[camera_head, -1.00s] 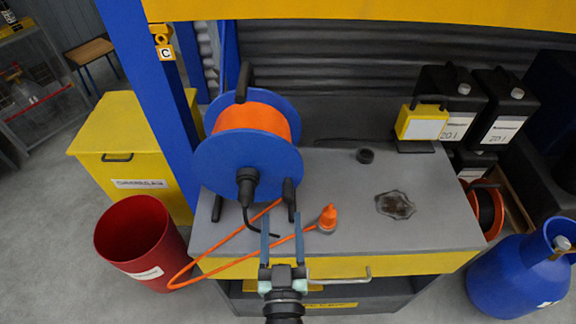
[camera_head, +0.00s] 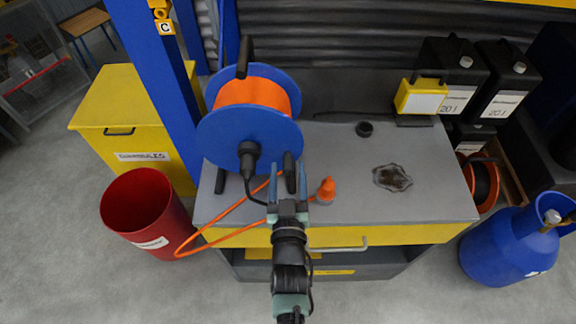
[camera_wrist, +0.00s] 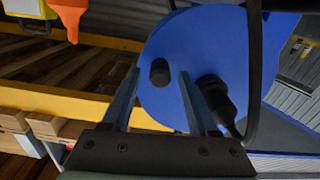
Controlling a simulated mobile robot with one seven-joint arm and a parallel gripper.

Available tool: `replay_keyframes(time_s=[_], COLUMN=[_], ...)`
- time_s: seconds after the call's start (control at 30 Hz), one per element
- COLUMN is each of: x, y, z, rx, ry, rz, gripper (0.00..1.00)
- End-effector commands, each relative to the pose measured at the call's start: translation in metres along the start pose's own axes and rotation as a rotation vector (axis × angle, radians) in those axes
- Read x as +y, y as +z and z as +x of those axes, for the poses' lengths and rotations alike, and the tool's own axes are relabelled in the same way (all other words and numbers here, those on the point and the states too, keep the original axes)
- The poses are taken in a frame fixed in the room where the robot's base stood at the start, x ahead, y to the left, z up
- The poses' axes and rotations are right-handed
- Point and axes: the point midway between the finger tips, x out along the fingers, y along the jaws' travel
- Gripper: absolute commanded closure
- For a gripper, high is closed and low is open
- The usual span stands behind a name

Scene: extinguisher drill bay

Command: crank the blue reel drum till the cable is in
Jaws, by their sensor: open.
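The blue reel drum (camera_head: 250,138) stands on the left of the grey bench, wound with orange cable (camera_head: 252,92). A loose loop of cable (camera_head: 215,238) hangs over the bench's front edge. A dark crank knob (camera_head: 289,172) sticks out at the lower right of the drum's front face. My gripper (camera_head: 289,188) is open at the knob. In the wrist view the knob (camera_wrist: 160,72) appears between my two fingers (camera_wrist: 160,84), with gaps on both sides. A black hub part (camera_head: 249,157) sits left of the knob in the head view.
An orange cone-shaped piece (camera_head: 327,190) stands on the bench just right of my gripper. A red bin (camera_head: 145,215) stands near the hanging loop. A blue post (camera_head: 165,95) rises left of the drum. The bench's right half (camera_head: 430,200) is mostly clear.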

Motion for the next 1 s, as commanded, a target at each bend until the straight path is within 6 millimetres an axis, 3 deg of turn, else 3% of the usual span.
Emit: replay_keyframes(time_s=[0.2,0.57,0.87,0.9,1.0], x=[0.000,0.001,0.001,0.001,0.001], y=[0.001,0.000,0.000,0.000,0.000], z=[0.017,0.019,0.019,0.019,0.019], rx=[0.000,-0.001,0.000,0.000,0.000], ry=[0.000,0.001,0.001,0.001,0.001], rz=[-0.001,0.000,0.000,0.000,0.000], gripper=[0.40,0.42,0.96,1.00,1.00])
